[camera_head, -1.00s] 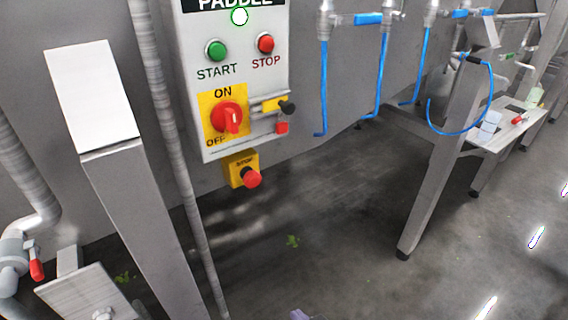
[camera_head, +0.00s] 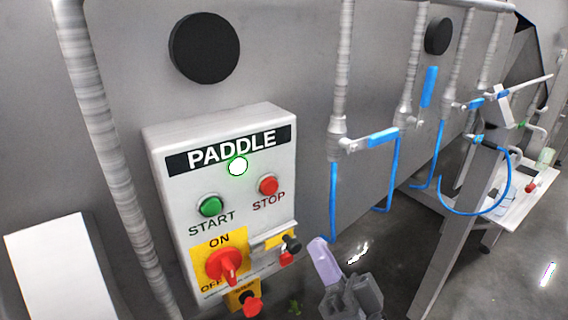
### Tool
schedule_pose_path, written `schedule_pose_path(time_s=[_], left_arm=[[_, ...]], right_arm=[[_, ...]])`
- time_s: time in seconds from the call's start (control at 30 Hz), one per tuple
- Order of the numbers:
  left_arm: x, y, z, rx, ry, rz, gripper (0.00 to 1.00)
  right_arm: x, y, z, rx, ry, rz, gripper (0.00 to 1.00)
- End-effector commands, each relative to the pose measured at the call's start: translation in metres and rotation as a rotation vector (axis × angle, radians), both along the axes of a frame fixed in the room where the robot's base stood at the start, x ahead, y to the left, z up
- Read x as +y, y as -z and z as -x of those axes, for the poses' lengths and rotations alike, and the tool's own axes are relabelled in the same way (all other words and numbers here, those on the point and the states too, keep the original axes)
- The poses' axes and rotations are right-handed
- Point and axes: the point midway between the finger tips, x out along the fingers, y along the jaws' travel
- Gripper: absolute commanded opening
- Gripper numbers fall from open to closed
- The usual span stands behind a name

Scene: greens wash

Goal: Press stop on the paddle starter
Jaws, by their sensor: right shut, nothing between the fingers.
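The paddle starter (camera_head: 168,207) is a pale box on the grey wall, headed PADDLE. Its red STOP button (camera_head: 268,185) sits at the upper right, beside the green START button (camera_head: 210,206). A lit white-green lamp (camera_head: 238,167) is above them. A red rotary ON/OFF switch (camera_head: 228,264) on a yellow plate is below. My right gripper (camera_head: 322,262) is at the lower right of the box, shut and empty, apart from the STOP button in the picture. My left gripper is not in view.
A yellow box with a red mushroom button (camera_head: 252,306) hangs under the starter. Pipes with blue-handled valves (camera_head: 382,138) and blue hoses stand to the right. A vertical pipe (camera_head: 105,150) runs left of the starter. A side table (camera_head: 510,205) is at far right.

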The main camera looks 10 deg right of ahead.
Motion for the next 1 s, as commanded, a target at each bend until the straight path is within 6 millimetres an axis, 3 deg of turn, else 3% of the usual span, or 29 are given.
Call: schedule_pose_path(time_s=[0.03, 0.13, 0.53, 1.0], left_arm=[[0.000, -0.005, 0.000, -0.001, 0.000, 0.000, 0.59], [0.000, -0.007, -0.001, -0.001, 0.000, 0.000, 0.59], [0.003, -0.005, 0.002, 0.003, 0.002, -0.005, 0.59], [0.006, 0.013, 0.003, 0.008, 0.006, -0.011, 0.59]], right_arm=[[0.000, -0.012, 0.004, -0.022, -0.013, -0.012, 0.00], [0.001, -0.021, 0.008, -0.047, -0.028, -0.026, 0.00], [0.002, -0.022, 0.006, -0.051, -0.031, -0.030, 0.00], [0.023, -0.020, -0.053, -0.053, -0.030, -0.029, 0.00]])
